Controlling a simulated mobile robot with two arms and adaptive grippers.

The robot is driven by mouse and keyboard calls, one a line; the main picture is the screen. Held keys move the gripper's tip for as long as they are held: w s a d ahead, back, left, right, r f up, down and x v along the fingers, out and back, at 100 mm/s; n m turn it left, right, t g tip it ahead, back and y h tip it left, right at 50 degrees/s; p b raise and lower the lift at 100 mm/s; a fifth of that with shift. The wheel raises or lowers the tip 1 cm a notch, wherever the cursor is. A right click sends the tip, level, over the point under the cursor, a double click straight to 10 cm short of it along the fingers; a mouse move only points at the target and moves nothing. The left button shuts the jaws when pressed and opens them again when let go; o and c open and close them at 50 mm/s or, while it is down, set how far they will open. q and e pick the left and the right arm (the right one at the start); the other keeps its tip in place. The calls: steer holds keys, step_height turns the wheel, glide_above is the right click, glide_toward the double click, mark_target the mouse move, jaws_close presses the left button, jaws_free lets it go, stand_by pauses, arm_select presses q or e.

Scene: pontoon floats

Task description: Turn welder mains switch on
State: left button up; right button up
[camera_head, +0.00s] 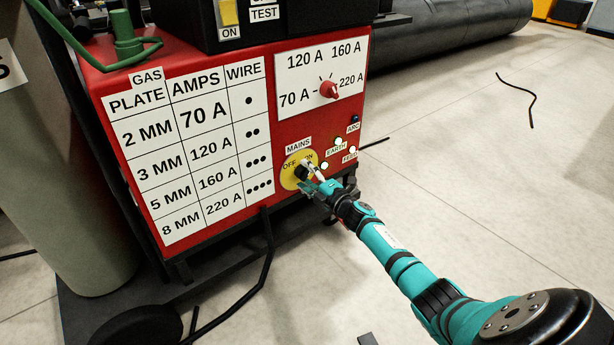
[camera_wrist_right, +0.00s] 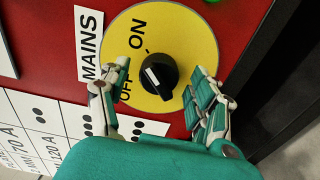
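The red welder (camera_head: 215,60) has a round yellow mains plate (camera_head: 288,178) low on its front, marked OFF and ON, with a black knob (camera_head: 301,172) at its centre. In the right wrist view the black knob (camera_wrist_right: 160,78) shows on the yellow plate (camera_wrist_right: 195,40). Its white mark is on the side towards the lettering; I cannot tell exactly which word it points to. My right gripper (camera_head: 319,181) is at the plate. In the wrist view its fingers (camera_wrist_right: 150,94) are spread on either side of the knob, with gaps to it. My left gripper is not in view.
A red current dial (camera_head: 328,90) is higher on the panel. Small pale lamps (camera_head: 338,141) sit right of the mains plate. A grey cylinder (camera_head: 70,180) stands left of the welder. A black cable (camera_head: 262,275) hangs in front. Floor to the right is mostly clear.

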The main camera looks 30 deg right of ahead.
steer(key=s, duration=1.2)
steer(key=shift+d, duration=0.45)
steer(key=shift+a, duration=0.1)
